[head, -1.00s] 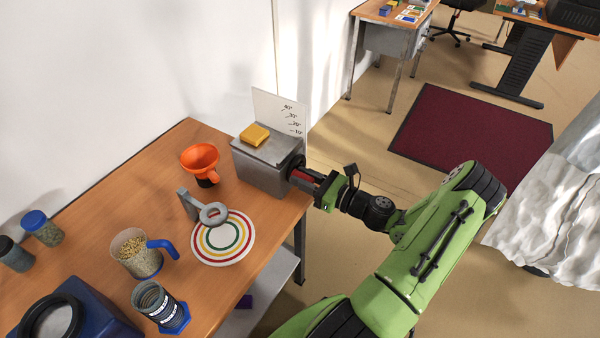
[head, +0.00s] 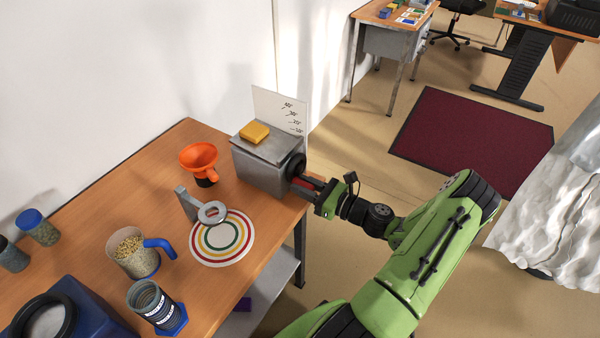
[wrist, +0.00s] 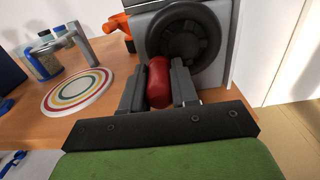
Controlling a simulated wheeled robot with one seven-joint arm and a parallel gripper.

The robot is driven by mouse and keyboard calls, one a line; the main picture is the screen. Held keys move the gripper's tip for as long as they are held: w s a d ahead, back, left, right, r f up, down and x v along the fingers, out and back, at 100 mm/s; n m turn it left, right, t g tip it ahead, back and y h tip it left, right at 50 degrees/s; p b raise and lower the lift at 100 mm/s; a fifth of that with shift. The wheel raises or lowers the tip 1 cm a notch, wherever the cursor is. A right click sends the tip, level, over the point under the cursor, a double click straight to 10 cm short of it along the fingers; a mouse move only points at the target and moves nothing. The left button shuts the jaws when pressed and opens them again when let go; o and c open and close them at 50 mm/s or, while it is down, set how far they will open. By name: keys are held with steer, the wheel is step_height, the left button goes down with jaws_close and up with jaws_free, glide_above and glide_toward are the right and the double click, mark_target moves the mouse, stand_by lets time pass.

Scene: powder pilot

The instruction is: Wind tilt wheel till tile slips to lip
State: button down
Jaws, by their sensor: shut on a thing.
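The yellow tile (head: 254,132) lies on the top plate (head: 272,147) of the grey tilt box (head: 258,173), towards its left side. The plate looks level or only slightly tilted. The dark wheel (head: 295,166) is on the box's right side; it shows round and black in the wrist view (wrist: 184,40). My gripper (head: 304,185) is shut on the wheel's red handle (wrist: 158,84), which sits between the two fingers in the wrist view. The tile does not show in the wrist view.
A white angle board (head: 277,106) stands behind the box. An orange funnel (head: 199,156), a grey ring stand (head: 188,205), a striped round mat (head: 222,258), a blue-handled jug (head: 131,256) and jars stand left along the table. Floor is open to the right.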

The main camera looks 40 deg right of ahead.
steer(key=shift+w+d+f, duration=0.1)
steer(key=shift+d+f, duration=0.1)
steer(key=shift+d, duration=0.15)
steer(key=shift+w+d+f, duration=0.2)
steer(key=shift+d, duration=0.25)
steer(key=shift+w+d+f, duration=0.15)
steer(key=shift+d+f, duration=0.05)
steer(key=shift+d, duration=0.25)
